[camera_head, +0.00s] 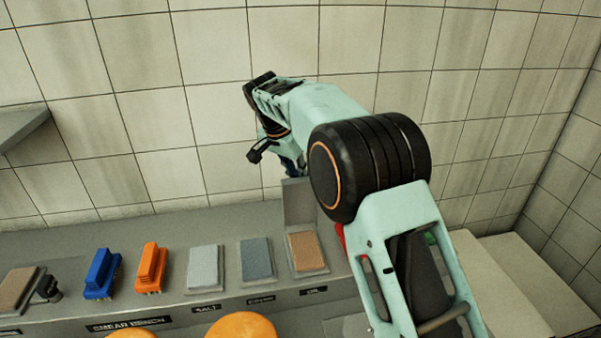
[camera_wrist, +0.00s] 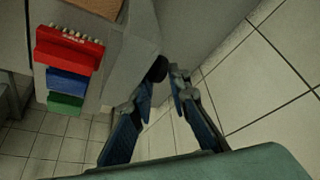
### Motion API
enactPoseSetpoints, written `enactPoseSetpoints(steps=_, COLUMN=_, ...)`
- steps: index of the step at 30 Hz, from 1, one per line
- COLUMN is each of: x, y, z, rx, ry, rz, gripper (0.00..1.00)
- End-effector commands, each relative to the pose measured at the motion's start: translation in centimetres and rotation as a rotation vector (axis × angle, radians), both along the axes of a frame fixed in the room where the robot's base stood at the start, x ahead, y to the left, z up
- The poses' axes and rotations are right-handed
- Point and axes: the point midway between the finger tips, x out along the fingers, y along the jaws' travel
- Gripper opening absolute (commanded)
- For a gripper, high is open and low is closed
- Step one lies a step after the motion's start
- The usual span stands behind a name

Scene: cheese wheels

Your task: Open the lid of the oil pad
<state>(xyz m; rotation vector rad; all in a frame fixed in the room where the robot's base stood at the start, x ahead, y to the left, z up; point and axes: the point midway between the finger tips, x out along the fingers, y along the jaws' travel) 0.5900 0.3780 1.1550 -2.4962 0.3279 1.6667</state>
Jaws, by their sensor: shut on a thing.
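My gripper (camera_head: 292,172) is at the lid's upper edge, partly hidden by the lid and my arm. In the wrist view my gripper's blue fingers (camera_wrist: 164,88) close in beside a black knob (camera_wrist: 157,68). The exact contact is hard to see.
Grey pads (camera_head: 205,267), a blue brush (camera_head: 102,274) and an orange brush (camera_head: 150,268) stand left on the bench (camera_head: 215,222). A red brush (camera_wrist: 68,52) shows in the wrist view. The tiled wall (camera_head: 215,130) is close behind.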

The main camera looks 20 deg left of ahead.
Motion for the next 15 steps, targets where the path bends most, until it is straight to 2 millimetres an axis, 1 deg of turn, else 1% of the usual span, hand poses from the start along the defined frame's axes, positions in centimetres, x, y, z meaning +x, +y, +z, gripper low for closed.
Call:
enactPoseSetpoints(steps=1, x=0.00, y=2.08, z=-0.96, rx=0.038, ry=-0.006, rz=0.023, gripper=0.00)
enactPoseSetpoints(steps=15, x=0.36, y=2.33, z=-1.49, rx=0.039, ry=-0.005, rz=0.020, gripper=0.00)
